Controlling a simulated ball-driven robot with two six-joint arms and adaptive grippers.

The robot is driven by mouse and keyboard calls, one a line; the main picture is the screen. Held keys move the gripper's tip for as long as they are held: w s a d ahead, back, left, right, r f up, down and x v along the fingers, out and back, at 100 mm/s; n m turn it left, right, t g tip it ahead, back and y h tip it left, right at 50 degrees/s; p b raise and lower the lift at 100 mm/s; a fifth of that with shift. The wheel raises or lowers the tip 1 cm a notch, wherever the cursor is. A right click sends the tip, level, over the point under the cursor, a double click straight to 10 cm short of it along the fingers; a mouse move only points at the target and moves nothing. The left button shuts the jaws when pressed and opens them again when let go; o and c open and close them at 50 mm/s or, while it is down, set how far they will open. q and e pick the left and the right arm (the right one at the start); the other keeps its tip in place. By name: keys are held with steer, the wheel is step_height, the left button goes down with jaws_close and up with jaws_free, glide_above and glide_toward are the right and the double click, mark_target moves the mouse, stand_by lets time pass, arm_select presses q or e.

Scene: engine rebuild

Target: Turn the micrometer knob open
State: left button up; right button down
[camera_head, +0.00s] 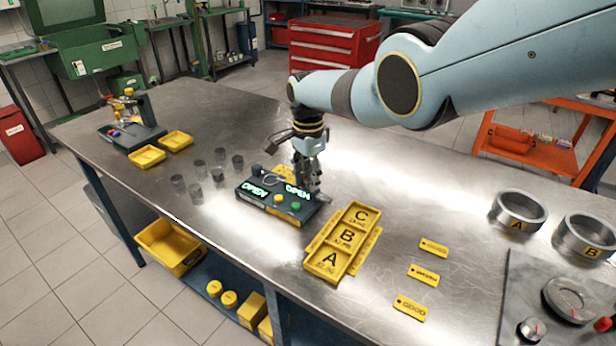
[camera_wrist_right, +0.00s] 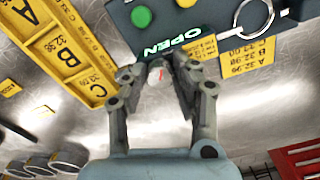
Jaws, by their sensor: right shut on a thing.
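The micrometer unit is a dark box (camera_head: 283,214) on the metal bench, with glowing green OPEN lettering, a green button (camera_head: 296,206) and a metal frame ring on its top. The box also shows at the top of the right wrist view (camera_wrist_right: 185,20), with part of the ring (camera_wrist_right: 254,16). My right gripper (camera_head: 314,188) reaches down to the box's right end. In the right wrist view its fingers (camera_wrist_right: 159,68) are closed around the small grey knob (camera_wrist_right: 157,75), which is partly hidden between the fingertips. My left gripper is out of view.
Yellow tags (camera_head: 424,275) and metal rings (camera_head: 519,210) lie to the right. Several small dark cylinders (camera_head: 197,192) stand left of the box. The bench front left is clear.

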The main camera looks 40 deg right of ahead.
steer(key=c, duration=1)
jaws_free()
steer(key=shift+w+d+r, duration=0.1)
step_height(320, 180, up, 12)
steer(key=shift+f, duration=0.1)
